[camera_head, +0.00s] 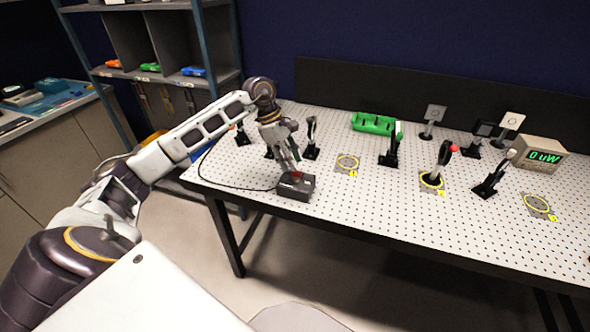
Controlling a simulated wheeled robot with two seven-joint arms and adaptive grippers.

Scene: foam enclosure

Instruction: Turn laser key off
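A small black box (296,188) with a cable sits at the front left edge of the perforated table. A small red spot shows on its top, and I cannot make out a key there. My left gripper (291,168) points down at the top of the box, its fingertips at or just above it. The fingers look close together, but whether they are shut or hold a key is too small to tell. The power meter (541,154) at the right reads 0 uW in green. My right gripper is not in view.
The white perforated table (400,205) carries several black optic mounts. Yellow-ringed marks (347,163) lie between them. A green tray (374,123) lies at the back. A shelf rack (150,45) stands behind at the left. The front middle of the table is clear.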

